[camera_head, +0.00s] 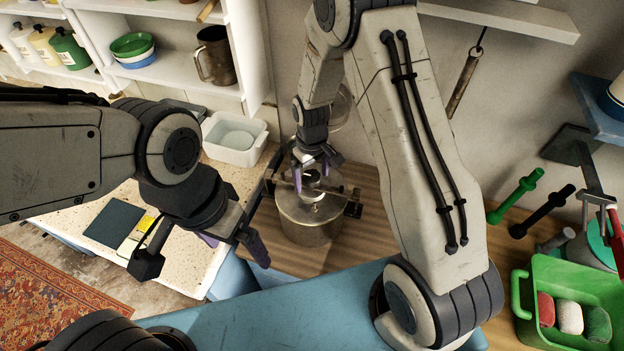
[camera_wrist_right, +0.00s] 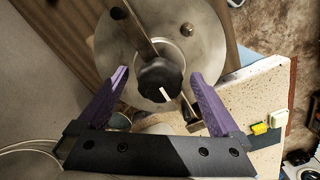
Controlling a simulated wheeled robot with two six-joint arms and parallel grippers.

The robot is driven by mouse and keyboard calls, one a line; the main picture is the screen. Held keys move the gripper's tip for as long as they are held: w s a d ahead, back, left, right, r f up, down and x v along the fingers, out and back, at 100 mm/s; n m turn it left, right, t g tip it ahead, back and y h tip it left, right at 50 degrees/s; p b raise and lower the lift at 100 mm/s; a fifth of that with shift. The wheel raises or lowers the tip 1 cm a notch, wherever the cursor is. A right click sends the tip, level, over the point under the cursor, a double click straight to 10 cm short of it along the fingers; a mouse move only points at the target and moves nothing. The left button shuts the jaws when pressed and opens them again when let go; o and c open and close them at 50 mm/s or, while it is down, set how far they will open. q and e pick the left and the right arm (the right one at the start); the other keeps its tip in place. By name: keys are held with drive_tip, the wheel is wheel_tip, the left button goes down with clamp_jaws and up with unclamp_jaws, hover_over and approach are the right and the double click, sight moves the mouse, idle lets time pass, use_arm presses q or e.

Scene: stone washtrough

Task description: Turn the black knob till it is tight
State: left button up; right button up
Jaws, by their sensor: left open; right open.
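The black knob (camera_wrist_right: 163,80), with a white mark on its face, sits on a metal bar (camera_wrist_right: 139,28) across the lid of a steel pot (camera_head: 308,227). The lid (camera_wrist_right: 110,45) shows in the right wrist view. My right gripper (camera_head: 318,160) is over the pot in the head view and largely hides the knob there. In the right wrist view my right gripper (camera_wrist_right: 159,77) is open, with a purple finger on each side of the knob and gaps between. My left gripper (camera_head: 231,244) is open and empty, left of the pot.
The pot stands on a wooden board (camera_head: 352,241). A speckled counter (camera_head: 72,208) with a white tub (camera_head: 234,155) lies left. Shelves (camera_head: 165,72) stand behind. A green crate (camera_head: 595,278) and green and black handles (camera_head: 540,212) are at right.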

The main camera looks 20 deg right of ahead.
wheel_tip(320, 180, up, 8)
drive_tip(key=p, duration=0.6)
drive_tip(key=shift+r, duration=0.1)
wheel_tip(320, 180, down, 8)
drive_tip(key=b, duration=0.6)
drive_tip(key=shift+n, duration=0.6)
